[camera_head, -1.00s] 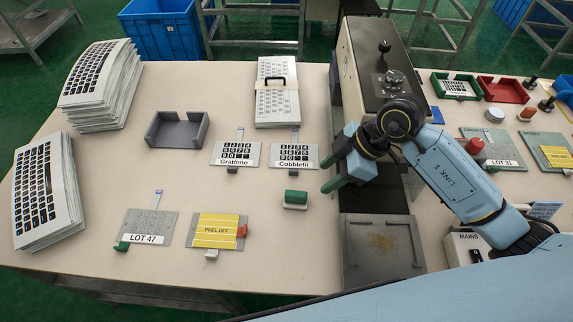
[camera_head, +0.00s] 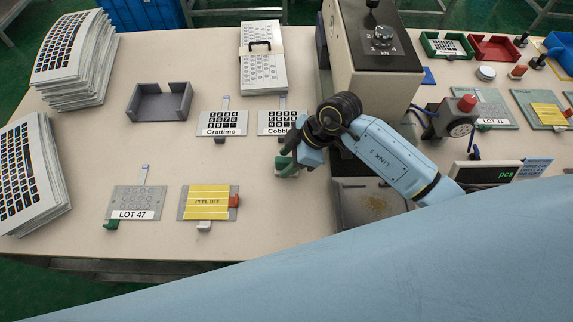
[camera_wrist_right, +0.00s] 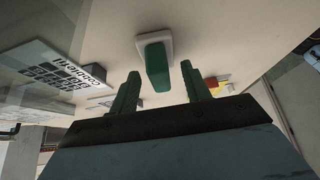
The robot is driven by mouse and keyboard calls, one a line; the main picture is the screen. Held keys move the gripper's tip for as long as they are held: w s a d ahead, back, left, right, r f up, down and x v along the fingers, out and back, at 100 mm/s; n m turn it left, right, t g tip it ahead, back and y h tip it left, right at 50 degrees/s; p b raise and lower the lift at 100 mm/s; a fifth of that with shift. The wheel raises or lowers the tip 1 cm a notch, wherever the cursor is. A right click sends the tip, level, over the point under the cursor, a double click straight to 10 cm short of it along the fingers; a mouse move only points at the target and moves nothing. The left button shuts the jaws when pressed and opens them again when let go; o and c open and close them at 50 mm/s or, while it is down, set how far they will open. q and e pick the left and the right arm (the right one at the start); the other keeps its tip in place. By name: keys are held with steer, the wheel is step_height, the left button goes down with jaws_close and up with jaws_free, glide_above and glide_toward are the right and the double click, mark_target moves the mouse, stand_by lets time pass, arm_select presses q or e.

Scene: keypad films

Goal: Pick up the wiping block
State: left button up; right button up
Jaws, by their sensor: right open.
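The wiping block has a green grip on a white base. In the head view the wiping block (camera_head: 288,170) is on the table below the Cobblefil keypad film, partly hidden by my right gripper (camera_head: 287,158). In the right wrist view the wiping block (camera_wrist_right: 156,64) lies just ahead of the gap between the two green fingers. There my right gripper (camera_wrist_right: 159,78) is open and empty, with a finger to each side of the block's line. I cannot tell whether a finger touches it. My left gripper is not in view.
The Grattimo film (camera_head: 222,124) and Cobblefil film (camera_head: 277,122) lie close behind. The PEEL OFF plate (camera_head: 208,190) and LOT 47 plate (camera_head: 137,201) are to the left. A grey tray (camera_head: 142,108) is farther back. The machine (camera_head: 385,50) stands at the right.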

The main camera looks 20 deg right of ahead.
mark_target(287, 160)
steer(key=shift+a+f, duration=0.15)
steer(key=shift+f, duration=0.2)
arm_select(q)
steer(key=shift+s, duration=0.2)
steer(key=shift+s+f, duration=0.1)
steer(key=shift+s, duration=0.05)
arm_select(e)
steer(key=c, duration=0.8)
